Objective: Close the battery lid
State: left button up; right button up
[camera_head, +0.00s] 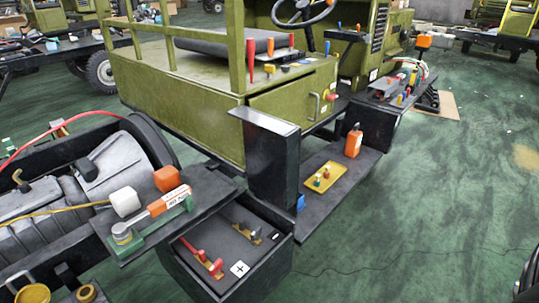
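The open battery box (281,262) is a black case at the bottom centre. Neither of my grippers can be made out.
A black shelf (222,190) holding an orange-and-green tool, a white block and an orange block overhangs the box's left side. Right of the panel, a side step (345,180) carries a yellow tray (325,177) and orange bottle (353,142). The green floor (420,220) at right is mostly clear.

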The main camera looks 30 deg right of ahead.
aim_at(272, 145)
jog(key=i+l+u, duration=0.2)
jog(key=l+u, duration=0.15)
jog(key=l, duration=0.8)
jog(key=l+u, duration=0.4)
jog(key=l, duration=0.8)
jog(key=k+l+u, duration=0.1)
jog(key=l+u, duration=0.25)
jog(key=l, duration=0.85)
